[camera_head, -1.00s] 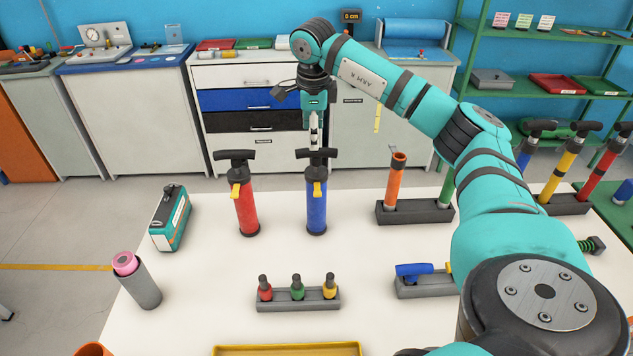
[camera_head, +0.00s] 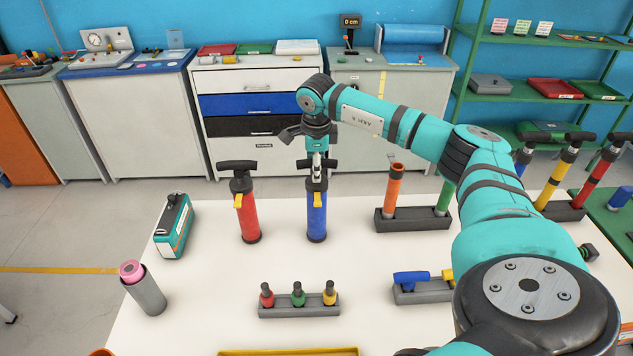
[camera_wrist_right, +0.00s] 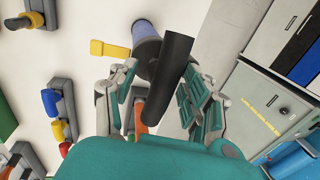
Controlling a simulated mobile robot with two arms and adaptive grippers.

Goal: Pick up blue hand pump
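The blue hand pump (camera_head: 317,218) stands upright on the white table, with a black T-handle and a yellow lever. My right gripper (camera_head: 317,166) points down at its handle, which it partly hides. In the right wrist view the black handle (camera_wrist_right: 168,75) lies between the two fingers of the gripper (camera_wrist_right: 157,98). The fingers are spread, with visible gaps on both sides of the handle. The pump's blue body (camera_wrist_right: 145,30) and yellow lever (camera_wrist_right: 110,49) show beyond it. My left gripper is not in view.
A red hand pump (camera_head: 248,217) stands close to the left of the blue one. A grey rack with orange and green tubes (camera_head: 392,190) is to the right. A teal box (camera_head: 174,226) and a small-bottle rack (camera_head: 299,308) are also on the table.

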